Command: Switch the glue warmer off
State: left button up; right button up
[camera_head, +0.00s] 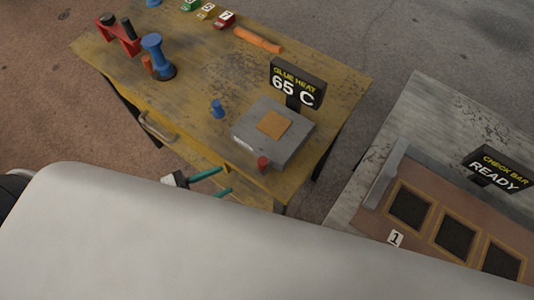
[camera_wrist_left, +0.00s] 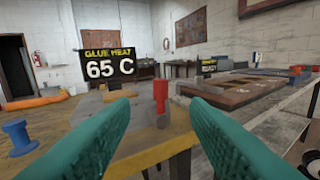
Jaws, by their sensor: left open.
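The glue warmer (camera_head: 273,133) is a grey box with a tan square on top, near the front right of the yellow bench. Its sign (camera_head: 297,86) reads GLUE HEAT 65 C, also legible in the left wrist view (camera_wrist_left: 108,66). A red knob (camera_head: 263,163) stands at the warmer's front edge. My left gripper (camera_head: 226,180) has teal fingers, open and empty, left of and apart from the knob. In the left wrist view the red knob (camera_wrist_left: 160,95) appears upright ahead, between the fingertips (camera_wrist_left: 160,108). My right gripper is not in view.
A blue peg (camera_head: 217,109) stands left of the warmer. A larger blue post (camera_head: 157,56), a red stand (camera_head: 120,34), an orange roll (camera_head: 258,40) and several coloured blocks are farther back. A second bench with a READY sign (camera_head: 497,170) stands to the right, across a gap.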

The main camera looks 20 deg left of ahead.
aim_at(263, 161)
pick_arm(q)
jog(key=p+x, duration=0.1)
jog(key=x, duration=0.9)
jog(key=shift+w+d+p, duration=0.1)
jog(key=shift+p, duration=0.2)
jog(key=shift+w+d, duration=0.5)
jog(key=shift+d, duration=0.05)
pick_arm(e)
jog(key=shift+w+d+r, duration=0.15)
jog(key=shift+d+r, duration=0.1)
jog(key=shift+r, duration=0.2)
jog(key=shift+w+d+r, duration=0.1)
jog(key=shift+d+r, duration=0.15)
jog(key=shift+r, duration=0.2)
pick_arm(q)
jog(key=shift+c, duration=0.3)
grip_shut()
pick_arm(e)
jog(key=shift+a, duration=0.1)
